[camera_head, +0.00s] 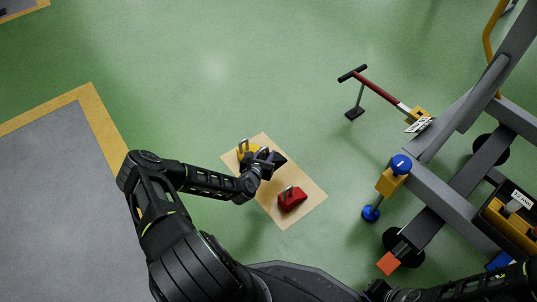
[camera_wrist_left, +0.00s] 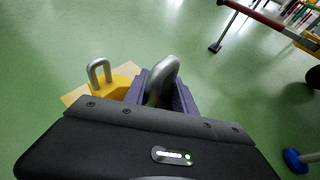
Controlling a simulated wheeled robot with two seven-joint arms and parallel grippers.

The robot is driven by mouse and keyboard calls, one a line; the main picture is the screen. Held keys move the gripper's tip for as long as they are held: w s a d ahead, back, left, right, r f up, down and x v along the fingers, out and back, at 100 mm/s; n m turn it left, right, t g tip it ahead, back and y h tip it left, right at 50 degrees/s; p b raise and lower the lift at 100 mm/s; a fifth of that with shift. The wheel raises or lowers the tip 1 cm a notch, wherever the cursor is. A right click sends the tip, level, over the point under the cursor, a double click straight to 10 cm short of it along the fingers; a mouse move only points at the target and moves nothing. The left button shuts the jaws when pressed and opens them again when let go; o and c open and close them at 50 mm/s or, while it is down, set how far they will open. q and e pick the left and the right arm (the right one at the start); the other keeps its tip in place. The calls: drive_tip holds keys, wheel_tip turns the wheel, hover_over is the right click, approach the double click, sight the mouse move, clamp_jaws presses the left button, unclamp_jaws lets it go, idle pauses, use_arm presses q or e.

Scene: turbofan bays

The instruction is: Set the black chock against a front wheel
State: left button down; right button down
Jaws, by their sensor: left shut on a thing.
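My left gripper (camera_head: 264,160) is over the plywood board (camera_head: 311,210) and shut on the grey handle (camera_wrist_left: 163,78) of a dark chock, which I take as the black chock (camera_head: 277,159). In the wrist view, dark purplish sides (camera_wrist_left: 181,97) show around this handle; fingers and chock are hard to separate there. I cannot tell whether the chock touches the board. The stand's dark wheels (camera_head: 403,246) are to the right, apart from the chock. A dark arm end of mine (camera_head: 377,290) shows at the bottom right; its jaws are unclear.
A yellow chock (camera_head: 244,148) and a red chock (camera_head: 292,199) sit on the board. A grey stand (camera_head: 448,204) fills the right, with a red tow bar (camera_head: 381,88) and a blue-footed jack (camera_head: 371,213). Green floor between board and stand is clear.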

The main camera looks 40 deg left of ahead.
use_arm(q)
drive_tip(key=w+d+r+m+h, duration=0.1)
drive_tip(key=w+d+r, duration=0.25)
drive_tip(key=r, duration=0.55)
drive_tip(key=w+d+r, duration=0.3)
drive_tip(key=w+r, duration=0.1)
drive_tip(key=r, duration=0.6)
drive_tip(key=s+d+r+m+h, duration=0.2)
drive_tip(key=s+d+r+h, duration=0.1)
drive_tip(key=d+r, duration=1.2)
drive_tip(key=shift+s+d+r+t, duration=0.15)
drive_tip(key=shift+s+d+t, duration=0.2)
drive_tip(key=shift+d, duration=0.75)
drive_tip(key=shift+w+r, duration=0.1)
drive_tip(key=shift+r, duration=0.05)
